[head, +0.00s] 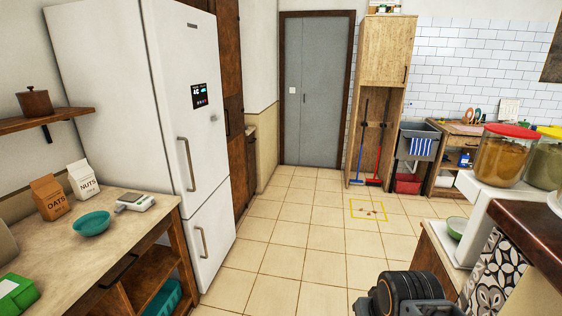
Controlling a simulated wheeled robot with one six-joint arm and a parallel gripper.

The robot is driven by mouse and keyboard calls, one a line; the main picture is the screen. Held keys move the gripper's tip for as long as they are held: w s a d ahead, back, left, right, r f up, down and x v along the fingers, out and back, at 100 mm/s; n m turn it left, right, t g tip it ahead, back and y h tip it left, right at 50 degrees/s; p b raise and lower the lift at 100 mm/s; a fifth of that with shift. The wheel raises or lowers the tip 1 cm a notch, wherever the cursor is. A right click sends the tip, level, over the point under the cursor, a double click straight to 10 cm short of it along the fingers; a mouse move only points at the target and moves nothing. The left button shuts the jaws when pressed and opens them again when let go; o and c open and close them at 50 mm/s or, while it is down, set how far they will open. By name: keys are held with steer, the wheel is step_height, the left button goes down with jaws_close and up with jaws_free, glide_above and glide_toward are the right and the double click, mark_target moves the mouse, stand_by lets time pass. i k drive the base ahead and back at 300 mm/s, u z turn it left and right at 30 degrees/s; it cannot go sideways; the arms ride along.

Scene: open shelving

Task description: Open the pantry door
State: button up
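A grey door (316,95) in a dark brown frame stands shut in the far wall, at the upper middle of the head view. A small white plate shows on its left part, and a thin vertical line runs down its face. No label marks it as the pantry door. A tall dark wooden cabinet (231,75) just beyond the fridge also has a door front, and it looks shut. A dark part of my arm shows at the bottom edge. My gripper is not in view.
A white fridge (135,70) and a counter (60,250) line the left. A wooden broom cupboard (388,50) stands right of the door. A counter with jars (503,150) is at the near right. The tiled floor (290,235) between is mostly clear, with a yellow-marked square (368,200).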

mark_target(227, 12)
steer(key=u, duration=0.15)
steer(key=i, duration=2.35)
steer(key=u, duration=0.95)
steer(key=i, duration=1.85)
steer(key=u, duration=0.65)
